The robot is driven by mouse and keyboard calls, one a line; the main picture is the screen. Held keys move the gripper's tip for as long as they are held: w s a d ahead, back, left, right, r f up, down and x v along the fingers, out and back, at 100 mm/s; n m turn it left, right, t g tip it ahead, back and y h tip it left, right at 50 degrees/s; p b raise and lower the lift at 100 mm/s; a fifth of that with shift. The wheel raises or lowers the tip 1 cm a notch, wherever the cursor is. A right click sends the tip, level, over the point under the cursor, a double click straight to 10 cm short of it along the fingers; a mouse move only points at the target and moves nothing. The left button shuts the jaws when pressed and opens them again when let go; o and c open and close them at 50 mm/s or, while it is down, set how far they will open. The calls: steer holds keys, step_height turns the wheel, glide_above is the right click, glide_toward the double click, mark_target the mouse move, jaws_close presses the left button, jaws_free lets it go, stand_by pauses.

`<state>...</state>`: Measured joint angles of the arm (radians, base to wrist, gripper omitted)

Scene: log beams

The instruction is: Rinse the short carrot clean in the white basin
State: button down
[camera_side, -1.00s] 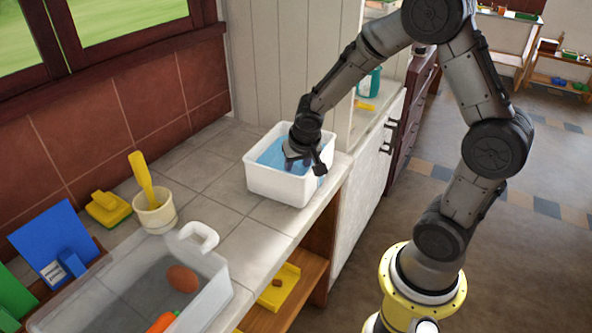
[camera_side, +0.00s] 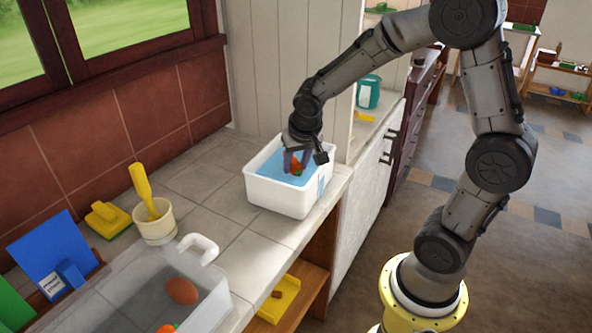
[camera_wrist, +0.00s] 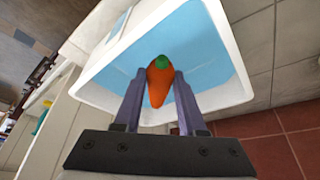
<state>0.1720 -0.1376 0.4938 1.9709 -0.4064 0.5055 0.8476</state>
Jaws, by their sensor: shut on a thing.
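The short carrot (camera_wrist: 160,84), orange with a green top, is between the fingers of my gripper (camera_wrist: 155,90) in the wrist view. My gripper is shut on it. In the side view the carrot (camera_side: 297,164) shows at the fingertips of my gripper (camera_side: 293,160), inside the walls of the white basin (camera_side: 282,196). Blue water (camera_side: 270,165) fills the basin. The basin's white rim (camera_wrist: 236,50) surrounds the carrot in the wrist view. I cannot tell whether the carrot's lower side touches the water.
A clear bin (camera_side: 208,312) at the front holds a brown egg-shaped thing (camera_side: 182,291) and another orange thing (camera_side: 167,328). A cream pot (camera_side: 155,222) with a yellow handle and a yellow sponge-like block (camera_side: 108,219) stand left. The tiled counter (camera_side: 207,188) between is clear.

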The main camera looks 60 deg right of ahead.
steer(key=shift+r, duration=3.5)
